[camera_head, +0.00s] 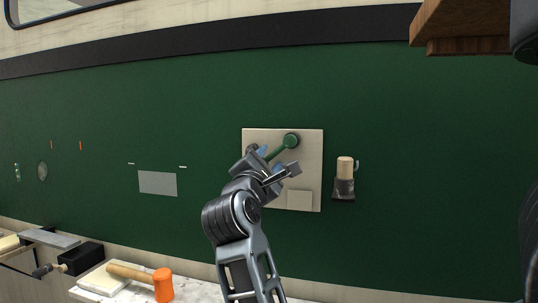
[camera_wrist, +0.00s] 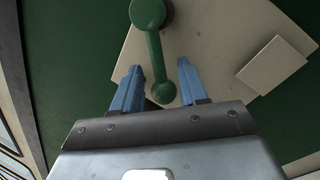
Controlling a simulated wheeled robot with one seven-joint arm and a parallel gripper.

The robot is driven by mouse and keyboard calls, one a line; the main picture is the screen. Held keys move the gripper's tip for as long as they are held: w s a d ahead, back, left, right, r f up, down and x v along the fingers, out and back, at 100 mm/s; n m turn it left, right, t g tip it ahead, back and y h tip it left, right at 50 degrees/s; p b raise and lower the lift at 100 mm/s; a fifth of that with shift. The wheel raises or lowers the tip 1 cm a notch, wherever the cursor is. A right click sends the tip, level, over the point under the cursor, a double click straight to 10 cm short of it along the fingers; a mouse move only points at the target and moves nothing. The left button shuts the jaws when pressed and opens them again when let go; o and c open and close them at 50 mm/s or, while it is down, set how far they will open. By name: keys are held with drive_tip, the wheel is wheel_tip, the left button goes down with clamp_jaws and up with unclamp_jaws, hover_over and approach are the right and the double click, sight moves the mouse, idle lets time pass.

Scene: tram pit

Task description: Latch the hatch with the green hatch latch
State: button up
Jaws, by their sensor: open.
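The green hatch latch (camera_head: 283,145) is a short lever with a round hub at its upper right, mounted on a cream square panel (camera_head: 312,165) on the green wall. Its free end slopes down and left, toward my gripper (camera_head: 268,152). In the wrist view the latch (camera_wrist: 155,45) runs from its hub at the top down to a knob between the two blue fingers of my gripper (camera_wrist: 160,85). The fingers are apart, one on each side of the knob, with a gap visible on both sides. My arm hides the panel's lower left in the head view.
A small square plate (camera_head: 299,199) sits on the panel's lower part. A holder with a wooden-topped object (camera_head: 344,178) is on the wall to the right. An orange-headed mallet (camera_head: 162,284) lies on the bench at lower left. A wooden shelf (camera_head: 470,27) juts in at upper right.

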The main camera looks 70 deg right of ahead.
drive_tip(key=shift+x, duration=1)
clamp_jaws()
